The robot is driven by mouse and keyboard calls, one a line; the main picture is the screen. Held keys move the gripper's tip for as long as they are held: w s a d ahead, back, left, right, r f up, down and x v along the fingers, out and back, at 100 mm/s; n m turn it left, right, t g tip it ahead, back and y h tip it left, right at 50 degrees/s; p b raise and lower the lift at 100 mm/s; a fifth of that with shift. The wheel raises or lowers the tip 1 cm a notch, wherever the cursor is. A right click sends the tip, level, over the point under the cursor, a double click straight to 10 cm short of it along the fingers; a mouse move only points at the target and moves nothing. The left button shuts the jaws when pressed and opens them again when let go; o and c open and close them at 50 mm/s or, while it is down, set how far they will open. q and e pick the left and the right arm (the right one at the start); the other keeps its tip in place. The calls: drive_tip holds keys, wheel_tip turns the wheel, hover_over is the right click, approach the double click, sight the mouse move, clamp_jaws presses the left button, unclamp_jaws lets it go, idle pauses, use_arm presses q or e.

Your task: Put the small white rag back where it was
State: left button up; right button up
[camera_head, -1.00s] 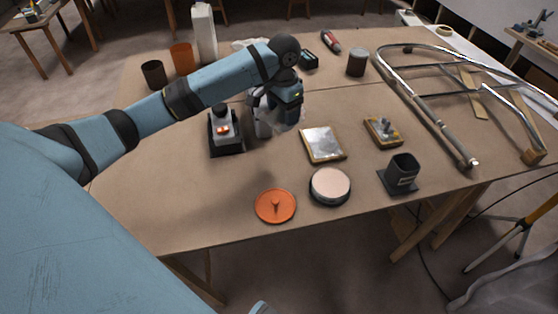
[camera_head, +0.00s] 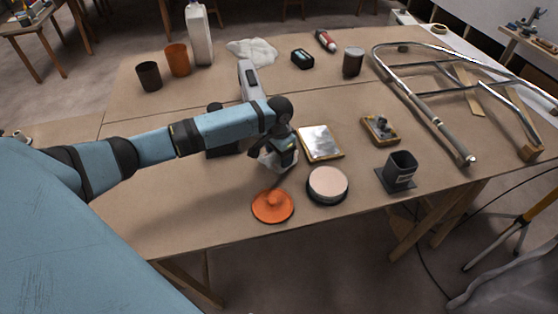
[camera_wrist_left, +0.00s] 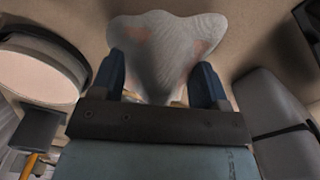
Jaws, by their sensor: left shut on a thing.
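The small white rag (camera_head: 262,158) hangs bunched in my left gripper (camera_head: 277,159), above the near half of the table. In the left wrist view the rag (camera_wrist_left: 165,45) fans out beyond the two blue fingers of the left gripper (camera_wrist_left: 158,85), which are shut on it. It is pale with faint pinkish stains. In the head view the gripper is just behind the orange lid (camera_head: 272,207) and left of the silver plate (camera_head: 320,143). I cannot tell whether the rag's lower edge touches the table. My right gripper is not in view.
A round tin with a pale top (camera_head: 327,184) and a dark square cup (camera_head: 400,169) stand near the front edge. A larger white cloth (camera_head: 252,51) lies at the back. A curved metal frame (camera_head: 432,112) fills the right. The front left table is clear.

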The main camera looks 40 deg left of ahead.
sight(279, 160)
use_arm(q)
wheel_tip(279, 160, down, 3)
drive_tip(key=shift+f, duration=0.1)
drive_tip(key=o, duration=0.9)
wheel_tip(279, 160, up, 12)
drive_tip(key=shift+r+p, duration=0.1)
drive_tip(key=shift+p, duration=0.3)
